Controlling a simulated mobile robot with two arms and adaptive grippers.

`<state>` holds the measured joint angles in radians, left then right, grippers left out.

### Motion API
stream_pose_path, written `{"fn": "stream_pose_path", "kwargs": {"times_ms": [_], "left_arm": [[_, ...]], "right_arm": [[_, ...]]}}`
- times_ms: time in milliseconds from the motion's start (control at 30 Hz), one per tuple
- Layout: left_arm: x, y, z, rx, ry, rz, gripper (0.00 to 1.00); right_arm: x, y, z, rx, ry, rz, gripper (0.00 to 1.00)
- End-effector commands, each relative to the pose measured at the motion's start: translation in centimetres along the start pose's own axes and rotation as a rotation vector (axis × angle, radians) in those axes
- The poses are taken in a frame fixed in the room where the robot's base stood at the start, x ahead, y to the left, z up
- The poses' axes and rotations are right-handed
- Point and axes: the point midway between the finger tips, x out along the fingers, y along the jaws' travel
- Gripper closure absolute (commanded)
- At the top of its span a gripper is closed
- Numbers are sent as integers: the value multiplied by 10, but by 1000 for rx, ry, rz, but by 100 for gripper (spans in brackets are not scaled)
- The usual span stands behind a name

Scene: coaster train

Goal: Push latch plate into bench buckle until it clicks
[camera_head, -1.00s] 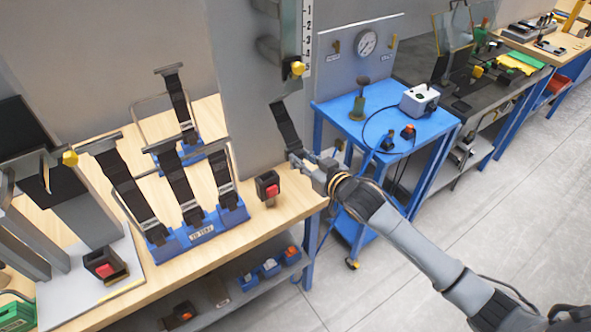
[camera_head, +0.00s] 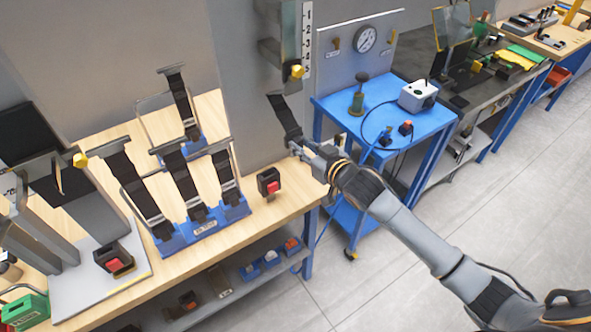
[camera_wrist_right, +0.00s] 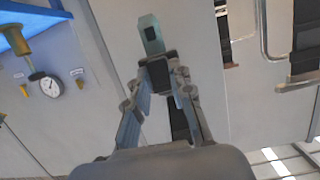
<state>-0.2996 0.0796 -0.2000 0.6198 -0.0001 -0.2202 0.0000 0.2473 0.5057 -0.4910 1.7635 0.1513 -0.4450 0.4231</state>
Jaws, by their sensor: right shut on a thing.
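The bench buckle (camera_head: 269,183), black with a red button, stands near the front right corner of the wooden bench. My right gripper (camera_head: 297,148) is above it and to its right, apart from it. A black strap (camera_head: 284,118) runs from the post down to this gripper. In the right wrist view, my right gripper (camera_wrist_right: 163,78) is shut on the black body of the latch plate (camera_wrist_right: 151,33). Its pale metal tongue, with a dark slot, sticks out past the fingertips. The tongue is hard to make out in the head view. My left gripper is not in view.
A blue rack (camera_head: 201,228) with several black straps stands left of the buckle. A second red-buttoned buckle (camera_head: 115,258) sits on a grey plate further left. A blue cart (camera_head: 395,105) stands to the right. The post (camera_head: 290,45) rises behind the bench.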

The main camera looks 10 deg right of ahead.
Motion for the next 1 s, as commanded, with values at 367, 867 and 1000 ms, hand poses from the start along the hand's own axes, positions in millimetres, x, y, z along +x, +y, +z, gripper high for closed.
{"fn": "stream_pose_path", "kwargs": {"times_ms": [367, 867, 1000], "left_arm": [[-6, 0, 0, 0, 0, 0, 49], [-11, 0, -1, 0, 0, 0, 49], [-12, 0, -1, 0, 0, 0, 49]], "right_arm": [[0, -22, -2, 2, 3, -2, 100], [-1, -52, -1, 2, 2, -2, 100], [-1, -61, -1, 2, 2, -1, 100]]}}
